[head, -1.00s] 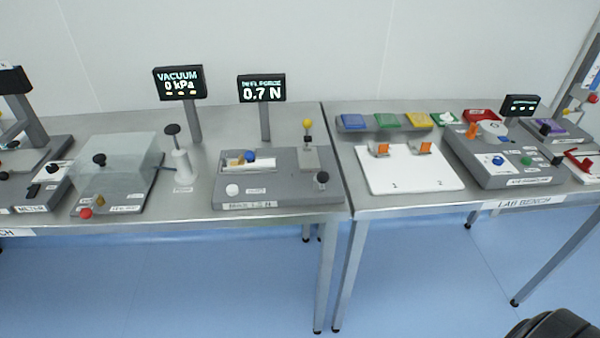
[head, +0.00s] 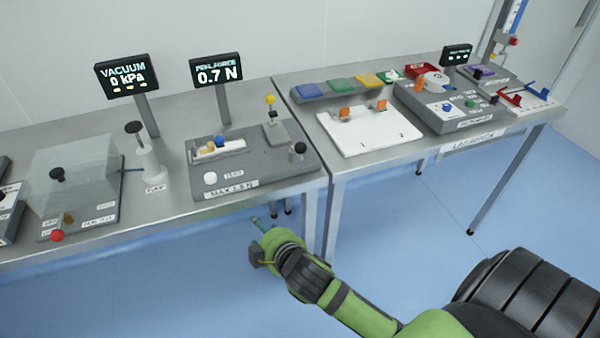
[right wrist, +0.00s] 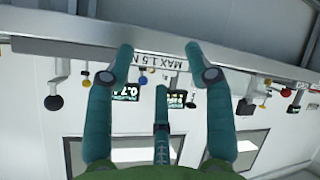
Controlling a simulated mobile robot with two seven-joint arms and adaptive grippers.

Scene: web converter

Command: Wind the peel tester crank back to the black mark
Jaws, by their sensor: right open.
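The peel tester (head: 265,170) is a grey base with a "MAX 1.5 N" label on its front, near the bench's right end. Its crank knob (head: 298,150) is black and stands at the base's right front corner. I cannot make out the black mark. The peel force display (head: 217,73) behind it reads 0.7 N. My right gripper (head: 257,222) is in front of and below the bench edge, apart from the tester. In the right wrist view its fingers (right wrist: 160,60) are spread and empty, with the upside-down label between them. My left gripper is not in view.
The bench's front edge (head: 250,198) lies between my right gripper and the tester. A vacuum chamber (head: 70,175) and a black-handled pump (head: 150,165) stand to the left. A white board (head: 368,130) with orange clips lies on the right bench. The floor in front is clear.

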